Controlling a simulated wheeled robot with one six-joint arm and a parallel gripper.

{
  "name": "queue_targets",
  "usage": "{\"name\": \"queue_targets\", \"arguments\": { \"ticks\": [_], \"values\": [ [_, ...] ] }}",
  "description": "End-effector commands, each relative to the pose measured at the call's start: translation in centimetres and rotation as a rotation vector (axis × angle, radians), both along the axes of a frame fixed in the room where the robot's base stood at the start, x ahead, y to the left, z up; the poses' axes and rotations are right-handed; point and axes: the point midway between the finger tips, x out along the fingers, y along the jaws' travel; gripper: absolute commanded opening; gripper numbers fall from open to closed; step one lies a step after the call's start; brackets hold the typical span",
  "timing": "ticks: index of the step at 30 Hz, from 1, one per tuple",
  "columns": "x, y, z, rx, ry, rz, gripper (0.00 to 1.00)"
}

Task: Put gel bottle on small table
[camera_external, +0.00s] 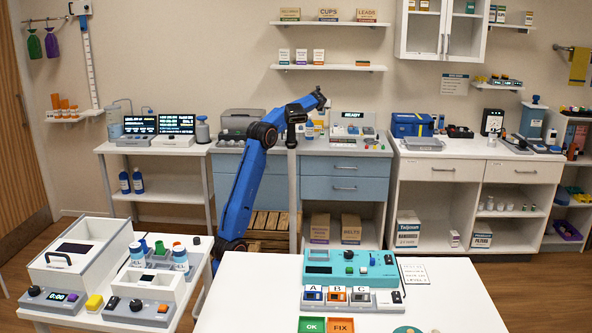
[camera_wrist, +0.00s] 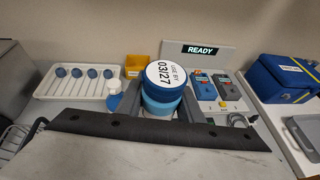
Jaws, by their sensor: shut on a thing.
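My gripper (camera_wrist: 163,112) reaches over the blue-drawer counter at the back wall. It is shut on a round blue container (camera_wrist: 163,92) with a white top reading "USE BY 03/27", seen from above between the fingers. I cannot tell from its label whether this is the gel bottle. Its lower part is hidden. In the external view my gripper is small and partly hidden by the arm. A white table (camera_external: 240,308) stands in the front, and a smaller white cart-like table (camera_external: 95,322) stands at the front left.
A white tray (camera_wrist: 52,82) of blue-topped items and a small white-and-blue bottle (camera_wrist: 115,95) are left of the held container. A "READY" panel (camera_wrist: 200,50) stands behind it. The front table carries a teal device (camera_external: 350,266); its left part is bare. The left table is crowded.

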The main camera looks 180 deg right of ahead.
Motion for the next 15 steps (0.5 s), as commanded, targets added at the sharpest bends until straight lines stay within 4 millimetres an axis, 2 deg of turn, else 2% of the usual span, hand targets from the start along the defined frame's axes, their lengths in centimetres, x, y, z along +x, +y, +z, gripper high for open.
{"name": "queue_targets", "arguments": {
  "ticks": [1, 6, 10, 15],
  "values": [
    [-1.4, -0.2, -1.9, -0.002, -0.004, 0.001, 0.05],
    [-4.8, -0.6, -6.2, -0.002, -0.002, -0.009, 0.05],
    [-6.3, -0.7, -8.3, 0.0, -0.001, -0.015, 0.05],
    [-7.0, -0.9, -9.1, 0.0, 0.001, -0.018, 0.05]
  ]
}}
